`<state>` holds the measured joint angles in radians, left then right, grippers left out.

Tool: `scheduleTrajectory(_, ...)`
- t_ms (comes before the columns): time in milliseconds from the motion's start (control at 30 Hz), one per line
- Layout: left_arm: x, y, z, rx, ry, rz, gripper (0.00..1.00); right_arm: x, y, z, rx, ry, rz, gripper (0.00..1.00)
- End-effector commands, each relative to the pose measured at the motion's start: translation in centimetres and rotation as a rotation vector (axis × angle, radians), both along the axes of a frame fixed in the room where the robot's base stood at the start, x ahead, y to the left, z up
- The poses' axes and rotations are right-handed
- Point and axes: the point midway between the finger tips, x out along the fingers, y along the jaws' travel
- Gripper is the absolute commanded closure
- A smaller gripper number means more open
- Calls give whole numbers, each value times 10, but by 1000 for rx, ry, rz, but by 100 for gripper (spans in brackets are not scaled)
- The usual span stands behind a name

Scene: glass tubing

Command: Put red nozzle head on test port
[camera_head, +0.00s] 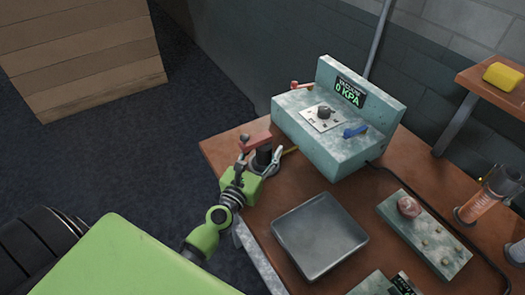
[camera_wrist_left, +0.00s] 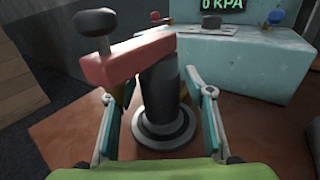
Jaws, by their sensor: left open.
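The red nozzle head (camera_head: 255,142) is a red block with a dark knob at one end and a dark upright cylinder (camera_wrist_left: 160,93) below it. The cylinder stands on a round grey base (camera_wrist_left: 163,128) at the near left end of the bench. My left gripper (camera_head: 259,162) is open, with one finger on each side of the cylinder; gaps show between fingers and cylinder in the left wrist view (camera_wrist_left: 159,95). The teal vacuum box (camera_head: 340,137) stands behind, reading 0 KPA. A pale plate with a dark round fitting (camera_head: 323,113), possibly the test port, is on its top.
A red lever (camera_head: 301,86) and a blue lever (camera_head: 355,132) stick out of the box. A grey square tray (camera_head: 320,237) lies right of the gripper. A teal panel (camera_head: 425,235) and an orange tube (camera_head: 487,200) are farther right. The bench's left edge is close.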

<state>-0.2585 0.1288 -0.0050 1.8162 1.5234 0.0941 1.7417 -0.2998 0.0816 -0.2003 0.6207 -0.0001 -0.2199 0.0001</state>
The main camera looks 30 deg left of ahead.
Motion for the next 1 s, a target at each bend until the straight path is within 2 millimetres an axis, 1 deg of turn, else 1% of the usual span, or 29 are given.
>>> scheduleTrajectory(100, 0, 0, 5, 0, 0, 0, 52, 0, 0, 5, 0, 1, 0, 47)
scheduleTrajectory(167, -8, -1, 0, 0, 2, 0, 52, -1, -1, -1, 0, 1, 0, 47)
scheduleTrajectory(267, -25, -2, -1, 0, 3, 0, 52, 0, -1, -6, 0, 1, 0, 47)
scheduleTrajectory(500, -75, -4, -4, 1, 2, 0, 52, -1, 0, -26, 0, 1, 0, 47)
scheduleTrajectory(600, -92, -5, -2, 1, 2, 0, 52, -1, 0, -33, 0, 1, 0, 47)
scheduleTrajectory(700, -105, -6, -2, 2, 1, 0, 52, -1, 0, -41, 0, 2, 0, 47)
scheduleTrajectory(833, -116, -7, 0, 1, 0, 0, 52, -1, 0, -45, 0, 2, 0, 47)
scheduleTrajectory(1000, -120, -7, 2, 0, 0, 0, 52, -1, 1, -46, 1, 1, -1, 47)
